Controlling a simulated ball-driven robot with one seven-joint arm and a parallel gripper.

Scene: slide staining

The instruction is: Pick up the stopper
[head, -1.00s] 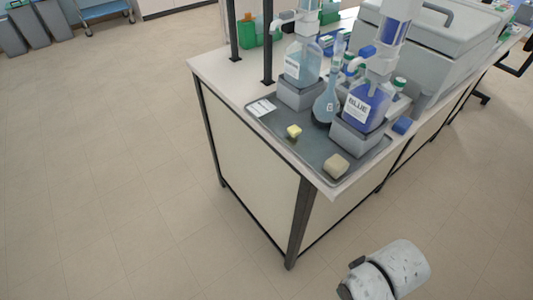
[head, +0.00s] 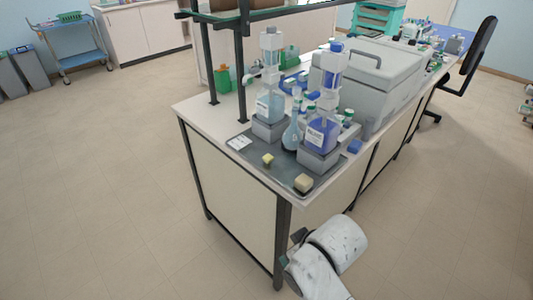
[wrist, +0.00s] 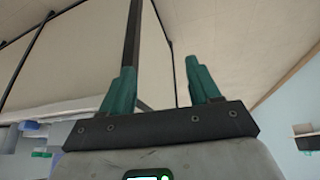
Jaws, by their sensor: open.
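A small yellow piece (head: 267,160), perhaps the stopper, sits on the dark grey tray (head: 254,167) at the near end of the bench. It is too small to be sure. A tan block (head: 303,183) lies at the tray's near corner. A round-bottomed flask (head: 291,137) with pale blue liquid stands between two bottles. My gripper (wrist: 160,88) shows in the wrist view, its two teal fingers apart with nothing between them. In the head view my arm is low beside the bench's near corner, apart from the tray.
A clear bottle (head: 270,103) and a blue-labelled bottle (head: 320,132) stand on grey blocks. A small blue block (head: 354,146) is at the tray's right edge. Black shelf posts (head: 242,75) rise behind. A large grey box (head: 372,80) fills the bench beyond. The floor in front is clear.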

